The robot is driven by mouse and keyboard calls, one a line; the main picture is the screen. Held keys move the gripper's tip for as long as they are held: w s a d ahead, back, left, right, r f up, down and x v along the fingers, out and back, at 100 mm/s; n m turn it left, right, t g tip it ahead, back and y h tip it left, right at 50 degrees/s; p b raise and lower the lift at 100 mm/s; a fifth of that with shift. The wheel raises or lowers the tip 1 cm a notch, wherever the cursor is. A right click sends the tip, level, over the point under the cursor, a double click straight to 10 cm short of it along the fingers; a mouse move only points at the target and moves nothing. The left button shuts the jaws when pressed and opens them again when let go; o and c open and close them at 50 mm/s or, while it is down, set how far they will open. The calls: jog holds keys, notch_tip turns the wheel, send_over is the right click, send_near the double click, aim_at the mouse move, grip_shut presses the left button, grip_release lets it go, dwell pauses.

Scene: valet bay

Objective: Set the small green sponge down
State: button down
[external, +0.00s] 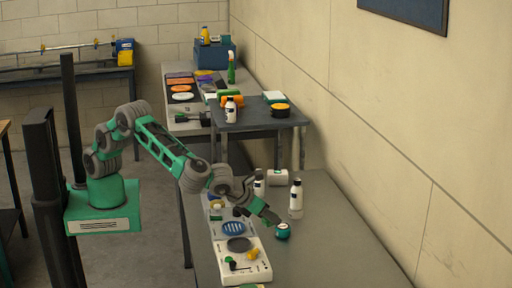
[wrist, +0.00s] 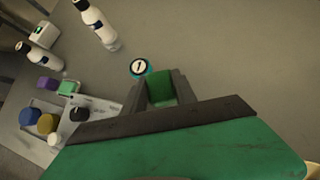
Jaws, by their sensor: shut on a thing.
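The small green sponge (wrist: 160,87) is between the two dark fingers of my gripper (wrist: 161,92) in the wrist view. My gripper is shut on it. In the external view my gripper (external: 270,218) is low over the grey bench (external: 335,245), just beside a round teal dial (external: 282,231). The sponge is too small to make out there. In the wrist view the dial (wrist: 139,67) lies just beyond the fingertips. I cannot tell whether the sponge touches the bench.
A white bottle (external: 296,198) stands behind the dial, with another bottle (external: 259,183) and a white box (external: 278,177) near it. White trays (external: 258,271) with small parts lie left of my gripper. The bench's right side is clear, up to the wall (external: 385,150).

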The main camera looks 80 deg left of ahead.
jog(key=s+a+r, duration=0.3)
jog(key=s+r, duration=0.3)
jog(key=r, duration=0.2)
jog(key=w+a+n+g+y, duration=0.1)
jog(key=w+a, duration=0.6)
jog(key=a, duration=0.4)
jog(key=w+a+n+y+p, duration=0.1)
jog(key=w+a+n, duration=0.1)
jog(key=w+a, duration=0.75)
jog(key=w+a+n+g+y, duration=0.1)
jog(key=w+a, duration=0.3)
jog(key=a, duration=1)
jog(key=f, duration=0.6)
jog(key=f+p, duration=0.1)
jog(key=f, duration=0.5)
jog(key=f+p, duration=0.1)
jog(key=f, duration=0.5)
jog(key=shift+d, duration=0.3)
jog(key=shift+f, duration=0.15)
jog(key=c, duration=1)
grip_release()
